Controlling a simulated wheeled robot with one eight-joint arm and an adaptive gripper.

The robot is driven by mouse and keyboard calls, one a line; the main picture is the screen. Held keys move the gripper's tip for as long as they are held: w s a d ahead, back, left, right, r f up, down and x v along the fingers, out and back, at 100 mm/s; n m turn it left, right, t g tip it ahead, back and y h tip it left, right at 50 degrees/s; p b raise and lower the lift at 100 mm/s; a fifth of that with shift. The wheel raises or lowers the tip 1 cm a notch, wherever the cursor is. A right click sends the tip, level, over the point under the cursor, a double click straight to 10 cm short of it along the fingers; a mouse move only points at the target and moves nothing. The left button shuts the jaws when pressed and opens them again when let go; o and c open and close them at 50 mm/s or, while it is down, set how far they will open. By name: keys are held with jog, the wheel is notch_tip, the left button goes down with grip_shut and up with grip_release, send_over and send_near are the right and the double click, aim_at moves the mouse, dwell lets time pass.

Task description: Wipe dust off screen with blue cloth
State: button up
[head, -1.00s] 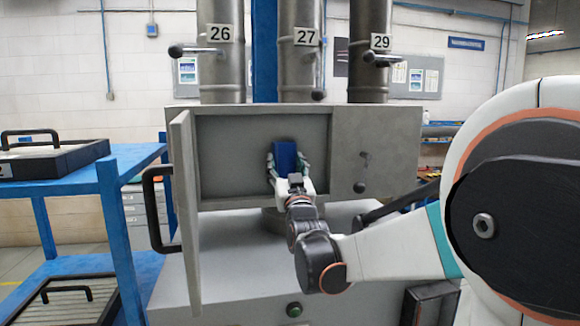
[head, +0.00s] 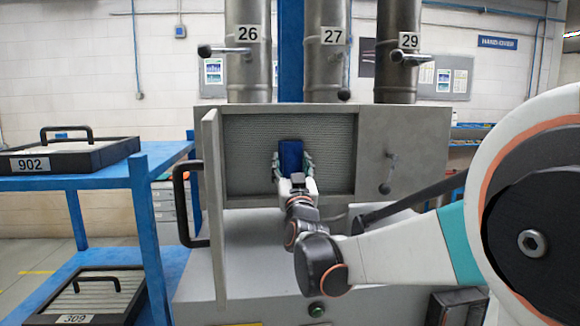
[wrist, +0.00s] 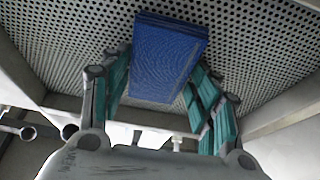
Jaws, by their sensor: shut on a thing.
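The screen (head: 247,154) is a grey perforated panel inside the open metal cabinet (head: 405,140). Its holes show clearly in the wrist view (wrist: 60,45). The blue cloth (head: 290,157) is a folded pad held upright near the middle of the screen. My gripper (head: 292,165) is shut on the cloth, with its green-sided fingers on either side of it in the wrist view (wrist: 165,90). The cloth (wrist: 170,55) lies against or very close to the screen; I cannot tell if it touches. The patch of screen behind the cloth is hidden.
The cabinet door (head: 215,200) stands open on the left, with a black handle (head: 187,205). A lever (head: 388,175) sits right of the opening. A blue rack (head: 150,210) on the left holds trays marked 902 (head: 65,157) and 309 (head: 90,298). Pipes rise above.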

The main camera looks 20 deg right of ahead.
jog(key=shift+w+a+b, duration=0.1)
jog(key=shift+w+a, duration=0.25)
jog(key=shift+a, duration=0.9)
jog(key=shift+w+a+b, duration=0.15)
jog(key=shift+w+a, duration=0.15)
jog(key=shift+a, duration=0.9)
jog(key=shift+w+a+b, duration=0.1)
jog(key=shift+w+a, duration=0.25)
jog(key=shift+a, duration=0.9)
jog(key=shift+s+d, duration=0.7)
jog(key=shift+d, duration=1.85)
jog(key=shift+s+d, duration=0.75)
jog(key=shift+d, duration=1.8)
jog(key=shift+s+d, duration=0.7)
jog(key=shift+d, duration=1.85)
jog(key=shift+s, duration=0.1)
jog(key=s+a, duration=0.1)
jog(key=s, duration=0.4)
jog(key=shift+s+a+p, duration=0.4)
jog(key=shift+p, duration=0.05)
jog(key=s, duration=0.3)
jog(key=shift+a+p, duration=0.35)
jog(key=shift+a, duration=0.05)
